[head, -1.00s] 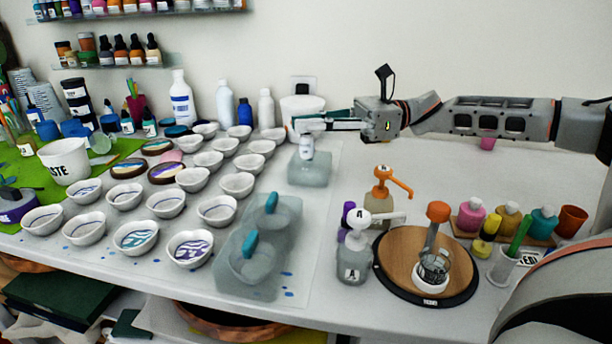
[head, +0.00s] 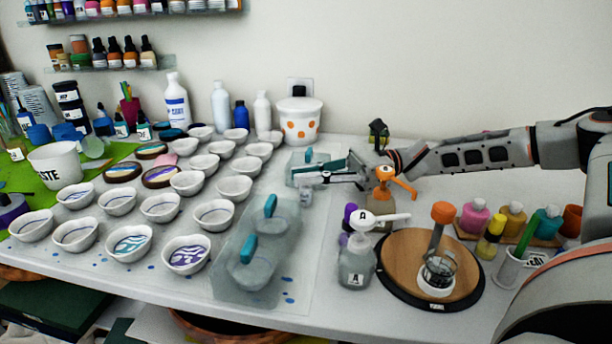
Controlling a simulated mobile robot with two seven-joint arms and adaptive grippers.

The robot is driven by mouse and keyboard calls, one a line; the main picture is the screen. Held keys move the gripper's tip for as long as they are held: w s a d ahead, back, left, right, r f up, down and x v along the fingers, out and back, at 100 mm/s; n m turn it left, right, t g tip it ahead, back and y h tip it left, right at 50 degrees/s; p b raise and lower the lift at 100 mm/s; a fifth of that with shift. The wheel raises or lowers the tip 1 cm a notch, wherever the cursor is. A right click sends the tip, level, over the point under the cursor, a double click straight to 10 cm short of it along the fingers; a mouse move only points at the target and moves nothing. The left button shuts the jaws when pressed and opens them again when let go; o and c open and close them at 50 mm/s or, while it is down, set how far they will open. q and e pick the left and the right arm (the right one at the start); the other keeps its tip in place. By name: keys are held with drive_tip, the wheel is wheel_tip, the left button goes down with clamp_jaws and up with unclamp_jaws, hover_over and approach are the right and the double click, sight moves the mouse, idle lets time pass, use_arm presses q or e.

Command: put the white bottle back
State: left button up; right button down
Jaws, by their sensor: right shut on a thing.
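My right gripper (head: 300,180) reaches in from the right, low over the table between the bowls and the orange-topped pump bottle. It is shut on a small pale bottle (head: 306,197), apparently the white bottle, mostly hidden by the fingers. Whether its base touches the table I cannot tell. A translucent mould block with a teal handle (head: 309,156) is just behind the gripper. Other white bottles stand at the back: a tall labelled one (head: 177,102), a plain one (head: 221,106) and a slimmer one (head: 262,113). My left gripper is not in view.
Rows of white bowls (head: 161,208) fill the left. A larger translucent mould (head: 232,290) lies in front of the gripper. A spotted bucket (head: 299,121) stands behind.

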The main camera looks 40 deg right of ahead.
drive_tip(key=shift+f, duration=0.25)
drive_tip(key=c, duration=2.1)
unclamp_jaws()
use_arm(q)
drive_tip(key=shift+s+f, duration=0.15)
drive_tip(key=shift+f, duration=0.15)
use_arm(e)
drive_tip(key=shift+r, duration=0.1)
drive_tip(key=shift+r, duration=0.1)
drive_tip(key=shift+d+r, duration=0.15)
drive_tip(key=shift+d, duration=0.05)
use_arm(q)
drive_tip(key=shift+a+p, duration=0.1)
drive_tip(key=shift+p, duration=0.2)
use_arm(e)
drive_tip(key=v, duration=1.1)
drive_tip(key=shift+s+d, duration=0.2)
drive_tip(key=shift+d, duration=0.15)
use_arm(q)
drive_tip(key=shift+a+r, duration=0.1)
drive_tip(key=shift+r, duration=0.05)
use_arm(e)
drive_tip(key=shift+a, duration=0.1)
